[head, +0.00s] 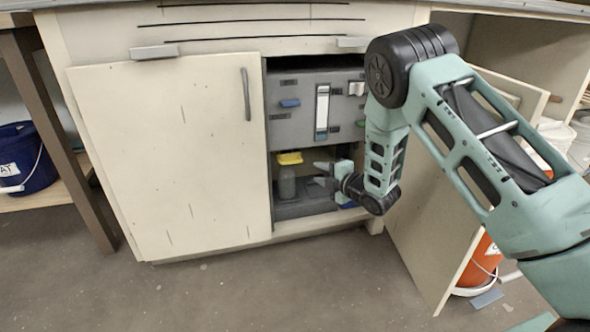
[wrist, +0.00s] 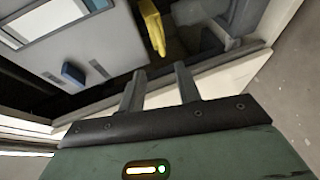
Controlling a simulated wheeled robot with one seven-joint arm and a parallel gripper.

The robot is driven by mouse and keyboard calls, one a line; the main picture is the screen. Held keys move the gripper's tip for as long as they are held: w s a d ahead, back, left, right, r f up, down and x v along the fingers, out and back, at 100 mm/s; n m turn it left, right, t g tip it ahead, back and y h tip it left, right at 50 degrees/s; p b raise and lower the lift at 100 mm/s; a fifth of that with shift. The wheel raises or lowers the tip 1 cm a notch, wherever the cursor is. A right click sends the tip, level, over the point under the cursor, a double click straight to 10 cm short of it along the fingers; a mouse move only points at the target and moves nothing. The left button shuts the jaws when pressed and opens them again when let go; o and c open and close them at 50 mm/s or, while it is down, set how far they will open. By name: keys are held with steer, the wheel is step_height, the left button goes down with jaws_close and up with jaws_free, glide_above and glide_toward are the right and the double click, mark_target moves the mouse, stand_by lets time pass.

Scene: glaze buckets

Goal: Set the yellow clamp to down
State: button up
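The yellow clamp (head: 289,158) sits atop a grey upright cylinder (head: 287,183) inside the open cabinet, below the grey panel. In the head view it looks roughly level. In the wrist view the yellow clamp (wrist: 152,25) shows at top centre, beyond my fingertips. My gripper (head: 317,173) is in the cabinet opening, to the right of the clamp and slightly lower in the head view. In the wrist view my gripper (wrist: 158,82) has its two fingers apart with nothing between them. No contact with the clamp shows.
A grey panel (head: 285,132) with blue, white and green fittings hangs above the clamp. The closed left door (head: 170,160) and the open right door (head: 440,235) flank the opening. An orange bucket (head: 482,265) stands behind the right door, a blue bucket (head: 30,160) at far left.

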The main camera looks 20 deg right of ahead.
mark_target(293, 163)
steer(key=shift+b+x, duration=2.6)
steer(key=shift+x, duration=3.95)
